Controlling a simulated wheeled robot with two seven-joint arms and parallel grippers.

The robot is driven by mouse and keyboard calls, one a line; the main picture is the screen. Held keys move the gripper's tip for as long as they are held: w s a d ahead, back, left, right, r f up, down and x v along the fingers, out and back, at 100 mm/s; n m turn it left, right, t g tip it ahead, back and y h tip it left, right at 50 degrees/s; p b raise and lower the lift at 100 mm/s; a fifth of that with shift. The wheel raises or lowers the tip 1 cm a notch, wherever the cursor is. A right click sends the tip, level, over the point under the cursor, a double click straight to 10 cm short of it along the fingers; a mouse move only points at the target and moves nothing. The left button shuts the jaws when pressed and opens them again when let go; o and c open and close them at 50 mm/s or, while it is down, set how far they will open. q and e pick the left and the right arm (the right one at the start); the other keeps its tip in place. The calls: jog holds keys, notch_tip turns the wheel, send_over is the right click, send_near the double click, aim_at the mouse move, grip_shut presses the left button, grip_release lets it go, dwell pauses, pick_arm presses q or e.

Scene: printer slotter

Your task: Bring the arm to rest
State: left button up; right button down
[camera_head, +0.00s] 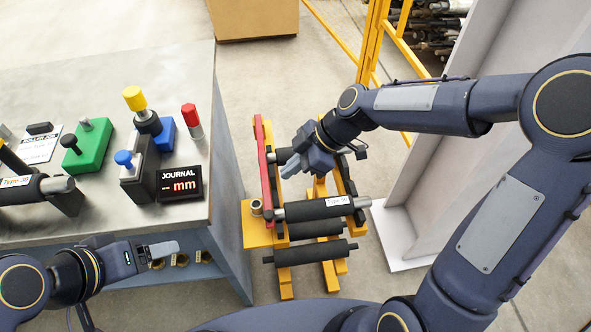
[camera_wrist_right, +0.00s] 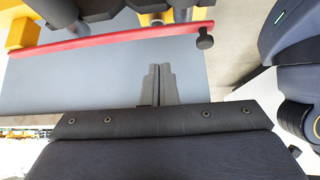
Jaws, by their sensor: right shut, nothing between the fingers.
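My right arm reaches in from the right in the head view, bent at the elbow. Its gripper (camera_head: 289,166) hangs over the yellow rack (camera_head: 258,228), near the red bar (camera_head: 265,160). In the right wrist view the fingers of this gripper (camera_wrist_right: 158,84) are together with nothing between them, and the red bar (camera_wrist_right: 110,39) crosses beyond them. My left gripper (camera_head: 160,250) is at the lower left, by the front edge of the table (camera_head: 120,80). Its fingers look close together, but I cannot tell whether they are shut.
Black rollers (camera_head: 318,209) lie across the yellow rack. The table holds a green block (camera_head: 88,148), a black and blue fixture (camera_head: 140,165) and a journal display (camera_head: 180,184). A white panel (camera_head: 425,190) stands right of the rack. A cardboard box (camera_head: 255,20) is at the back.

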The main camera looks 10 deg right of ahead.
jog(key=shift+a, duration=0.1)
dwell(0.4)
jog(key=s+d+r+m+t+h+p, duration=0.2)
jog(key=s+d+r+m+p, duration=0.3)
jog(key=s+d+r+m, duration=0.2)
jog(key=s+d+r+m+t+h+p, duration=0.2)
jog(key=s+d+r+m+t+p, duration=0.1)
jog(key=s+d+r+m+p, duration=0.2)
jog(key=s+d+r+m, duration=0.2)
jog(key=s+r+m, duration=0.2)
jog(key=s+m, duration=0.2)
jog(key=shift+s+d+m, duration=0.3)
jog(key=shift+d+m, duration=0.05)
jog(key=shift+m, duration=0.25)
